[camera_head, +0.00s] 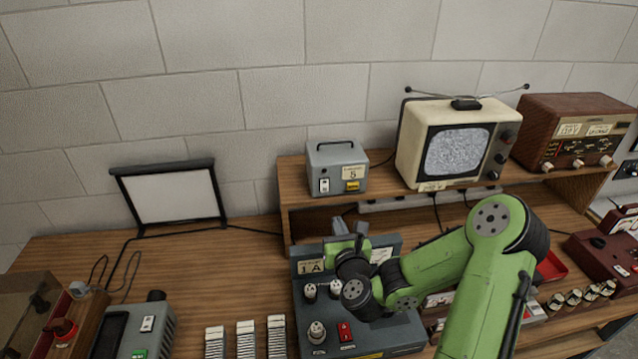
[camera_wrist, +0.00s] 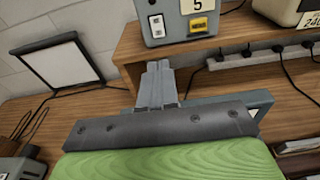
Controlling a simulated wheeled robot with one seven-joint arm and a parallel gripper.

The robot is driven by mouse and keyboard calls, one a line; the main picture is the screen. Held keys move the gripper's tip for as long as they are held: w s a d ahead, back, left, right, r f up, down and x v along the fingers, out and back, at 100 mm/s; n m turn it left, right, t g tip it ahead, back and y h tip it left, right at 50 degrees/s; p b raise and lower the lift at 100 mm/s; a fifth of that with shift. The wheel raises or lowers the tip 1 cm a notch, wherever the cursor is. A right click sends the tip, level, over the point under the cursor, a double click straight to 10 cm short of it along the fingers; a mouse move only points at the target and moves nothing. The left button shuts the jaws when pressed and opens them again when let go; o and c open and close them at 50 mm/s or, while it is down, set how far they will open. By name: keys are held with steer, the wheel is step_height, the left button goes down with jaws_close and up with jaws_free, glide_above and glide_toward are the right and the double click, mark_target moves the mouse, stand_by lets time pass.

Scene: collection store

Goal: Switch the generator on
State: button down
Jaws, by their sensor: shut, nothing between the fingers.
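No label that I can read says generator. A grey-blue sloped unit (camera_head: 385,340) marked "1 A" stands on the bench, with round knobs and a red switch (camera_head: 345,331). A small grey box (camera_head: 337,160) marked "5" sits on the shelf, with a white switch (camera_head: 324,185) and a yellow label; it also shows in the wrist view (camera_wrist: 175,15). My gripper (camera_head: 338,226) is shut and empty above the back of the "1 A" unit, in front of and below the small box. In the wrist view, its fingers (camera_wrist: 157,72) point toward the shelf edge. My arm hides part of the "1 A" unit.
The raised shelf (camera_head: 385,203) also bears a television (camera_head: 448,145) showing static and a brown radio (camera_head: 572,130). A framed white panel (camera_head: 172,195) leans at the left. Cables cross the bench. A grey device (camera_head: 150,330) stands front left; bare wood lies behind it.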

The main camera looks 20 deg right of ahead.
mark_target(325, 190)
steer(key=p+x, duration=0.2)
steer(key=x, duration=1.1)
steer(key=shift+w+f, duration=0.1)
steer(key=shift+w, duration=0.2)
